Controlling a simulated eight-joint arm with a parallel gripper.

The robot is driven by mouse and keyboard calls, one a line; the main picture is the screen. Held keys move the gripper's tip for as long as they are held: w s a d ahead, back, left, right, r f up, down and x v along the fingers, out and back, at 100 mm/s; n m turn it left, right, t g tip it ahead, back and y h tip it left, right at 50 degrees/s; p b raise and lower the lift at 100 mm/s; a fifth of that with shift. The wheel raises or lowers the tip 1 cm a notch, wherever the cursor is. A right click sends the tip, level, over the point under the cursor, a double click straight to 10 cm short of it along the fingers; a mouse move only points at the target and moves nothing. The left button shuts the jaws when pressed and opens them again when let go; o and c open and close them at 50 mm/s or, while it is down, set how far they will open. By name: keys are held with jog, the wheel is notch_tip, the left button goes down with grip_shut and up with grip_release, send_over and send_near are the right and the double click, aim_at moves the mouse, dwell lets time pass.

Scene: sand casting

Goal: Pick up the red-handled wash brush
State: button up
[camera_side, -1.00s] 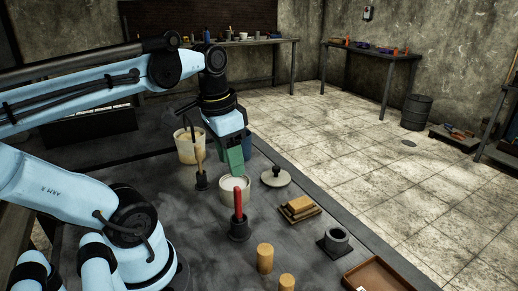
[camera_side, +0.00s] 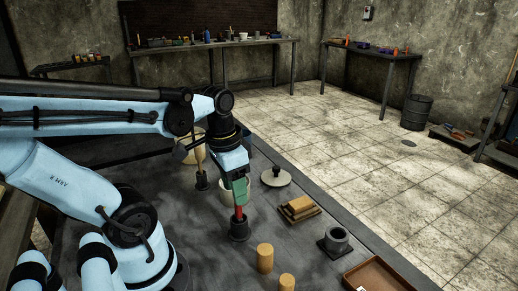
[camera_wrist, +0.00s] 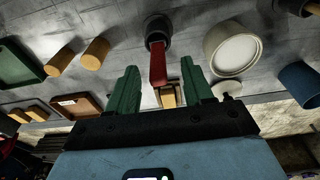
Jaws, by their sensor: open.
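The red-handled wash brush (camera_side: 239,213) stands upright in a dark round holder (camera_side: 239,231) on the dark table. Only the lower part of its red handle shows in the side view, as my gripper (camera_side: 238,192) covers the top. In the wrist view the red handle (camera_wrist: 158,68) reaches from its holder (camera_wrist: 157,30) toward the space between the two green fingers of my gripper (camera_wrist: 160,88). The fingers are open, one on each side of the handle's end, with gaps visible. The brush's lower end is hidden in the holder.
A white-topped pot (camera_wrist: 233,48) stands close beside the brush. A wooden-handled tool (camera_side: 200,165) stands in another holder nearby. A lid (camera_side: 276,177), wooden blocks (camera_side: 299,207), a grey ring-shaped part (camera_side: 336,240) and wooden cylinders (camera_side: 265,258) lie around. A brown tray (camera_side: 378,276) is at the front right.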

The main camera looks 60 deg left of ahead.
aim_at(241, 213)
jog(key=shift+w+d+f, duration=0.1)
jog(key=shift+w+f, duration=0.05)
jog(key=shift+f, duration=0.3)
jog(key=shift+w+d+f, duration=0.1)
jog(key=shift+w+f, duration=0.05)
jog(key=shift+f, duration=0.25)
jog(key=shift+w+f, duration=0.1)
jog(key=shift+f, duration=1.05)
grip_shut()
